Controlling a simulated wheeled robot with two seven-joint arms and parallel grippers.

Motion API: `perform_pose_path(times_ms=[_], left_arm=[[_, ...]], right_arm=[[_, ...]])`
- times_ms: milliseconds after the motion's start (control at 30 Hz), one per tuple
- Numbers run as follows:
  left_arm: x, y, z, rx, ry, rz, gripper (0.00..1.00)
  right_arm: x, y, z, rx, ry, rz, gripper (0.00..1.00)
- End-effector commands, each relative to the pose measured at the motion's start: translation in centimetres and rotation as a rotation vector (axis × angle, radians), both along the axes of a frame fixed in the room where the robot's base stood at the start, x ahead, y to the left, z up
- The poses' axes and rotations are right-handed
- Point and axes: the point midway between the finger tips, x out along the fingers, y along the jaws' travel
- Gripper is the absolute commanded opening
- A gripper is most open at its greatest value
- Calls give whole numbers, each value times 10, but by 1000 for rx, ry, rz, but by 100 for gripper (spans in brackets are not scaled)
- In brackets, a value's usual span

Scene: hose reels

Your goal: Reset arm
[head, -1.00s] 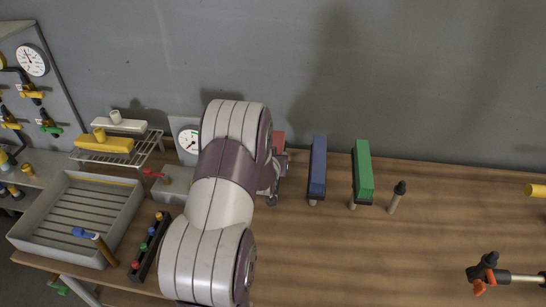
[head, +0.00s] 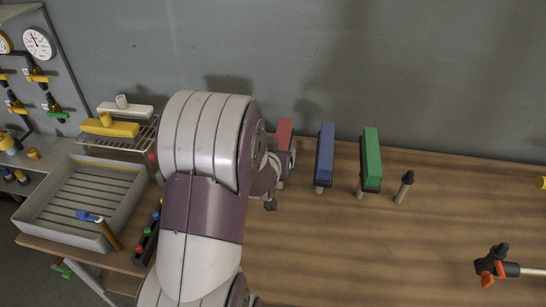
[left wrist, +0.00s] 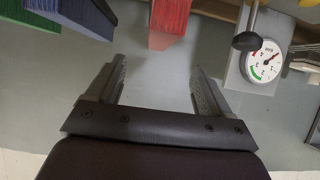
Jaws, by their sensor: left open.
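My left arm (head: 205,150) rises through the middle of the head view and hides part of the bench. Its wrist end (head: 268,185) is beside the red block (head: 284,132), whose lower part is partly covered. In the left wrist view my left gripper (left wrist: 157,85) is open, with nothing between its two fingers. The red block (left wrist: 168,22) shows ahead of and above the fingers there, apart from them. My right gripper is not in view.
A blue block (head: 325,155) and a green block (head: 371,160) stand on posts to the right. A grey tray (head: 130,205) and a wire rack (head: 145,140) are at left. A gauge (left wrist: 264,62) is right of the gripper.

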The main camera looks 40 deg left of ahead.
Motion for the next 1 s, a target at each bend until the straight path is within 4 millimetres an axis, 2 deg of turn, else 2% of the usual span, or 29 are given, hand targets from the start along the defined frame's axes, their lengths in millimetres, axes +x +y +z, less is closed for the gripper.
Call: perform_pose_path(times_ms=[200,767,867,933,967,1000], left_arm=[[-16,-9,10,0,-1,0,81],[-16,-9,10,0,0,0,81],[-26,-14,-7,-44,83,-1,81],[-50,-29,-31,-129,244,-7,81],[-61,-42,-40,-173,332,-27,81],[-75,-67,-50,-225,458,-75,81]], right_arm=[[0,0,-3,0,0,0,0],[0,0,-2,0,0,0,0],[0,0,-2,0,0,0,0],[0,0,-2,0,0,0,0],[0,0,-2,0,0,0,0],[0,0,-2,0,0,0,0]])
